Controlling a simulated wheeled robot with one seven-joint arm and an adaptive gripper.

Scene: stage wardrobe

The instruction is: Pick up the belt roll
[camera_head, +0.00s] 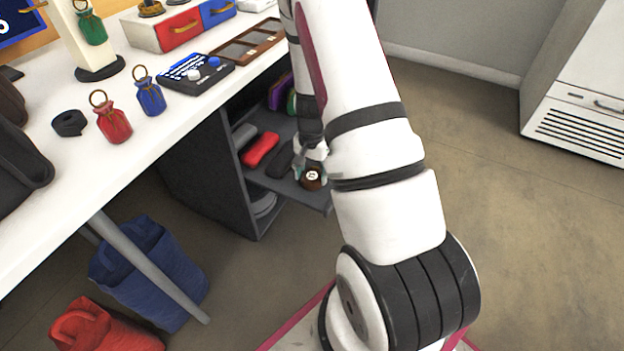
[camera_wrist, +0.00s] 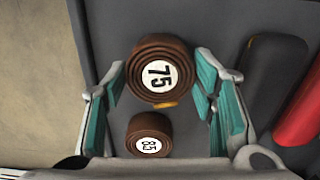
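Two brown coiled belt rolls show in the wrist view: a larger one with a white "75" label (camera_wrist: 160,74) and a smaller one with a white "85" label (camera_wrist: 149,135). Both lie on a dark grey shelf surface. My gripper (camera_wrist: 158,82) is open, with a teal-padded finger on each side. The "75" roll lies between the fingertips, with a gap visible on its left; contact on the right is unclear. In the head view, one brown roll (camera_head: 313,178) shows on the shelf (camera_head: 290,187) just under my gripper (camera_head: 312,155); the other is not distinguishable.
Red (camera_head: 261,149) and dark rolled items (camera_head: 281,160) lie left of the brown roll on the shelf of the dark cabinet (camera_head: 205,165). Blue (camera_head: 150,270) and red bags (camera_head: 100,328) stand on the floor. Floor at right is clear.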

